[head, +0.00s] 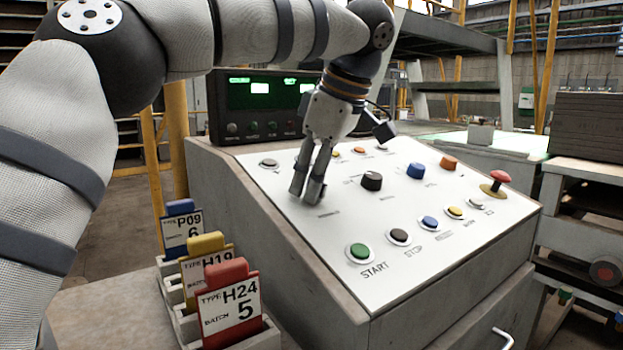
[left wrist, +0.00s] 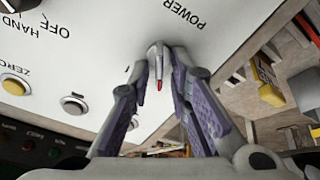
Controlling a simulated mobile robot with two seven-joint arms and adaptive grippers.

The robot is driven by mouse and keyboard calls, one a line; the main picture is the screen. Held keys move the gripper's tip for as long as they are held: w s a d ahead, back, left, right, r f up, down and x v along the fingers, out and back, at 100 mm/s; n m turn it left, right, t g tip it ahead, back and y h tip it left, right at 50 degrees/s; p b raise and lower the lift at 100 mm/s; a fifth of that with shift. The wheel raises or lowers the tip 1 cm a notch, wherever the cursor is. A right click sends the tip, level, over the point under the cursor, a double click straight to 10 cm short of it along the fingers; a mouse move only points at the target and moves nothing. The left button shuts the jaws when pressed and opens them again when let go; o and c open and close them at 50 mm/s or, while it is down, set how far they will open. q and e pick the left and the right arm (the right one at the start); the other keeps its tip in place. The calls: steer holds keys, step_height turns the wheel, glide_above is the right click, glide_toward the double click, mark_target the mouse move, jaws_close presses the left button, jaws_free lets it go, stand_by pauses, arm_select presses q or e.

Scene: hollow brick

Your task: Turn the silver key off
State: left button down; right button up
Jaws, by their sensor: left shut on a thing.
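The silver key (left wrist: 157,62) shows in the left wrist view as a small metal grip with a red mark, beside the POWER label on the white panel. My left gripper (left wrist: 160,68) is shut on it, with one finger on each side. In the head view my left gripper (head: 307,192) reaches down to the left part of the sloped panel, and its fingers hide the key. The red mark points toward the bottom of the left wrist view. My right gripper is not in view.
The white panel (head: 375,285) carries several buttons, a black knob (head: 372,181) and a red mushroom button (head: 500,178). A display box (head: 262,103) stands behind it. Coloured tag cards, including a red-topped one (head: 228,305), stand in a rack at the lower left.

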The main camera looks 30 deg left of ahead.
arm_select(q)
steer(key=shift+r, duration=0.15)
steer(key=c, duration=1.8)
jaws_free()
steer(key=v, duration=0.7)
steer(key=shift+r, duration=0.2)
steer(key=shift+d, duration=0.15)
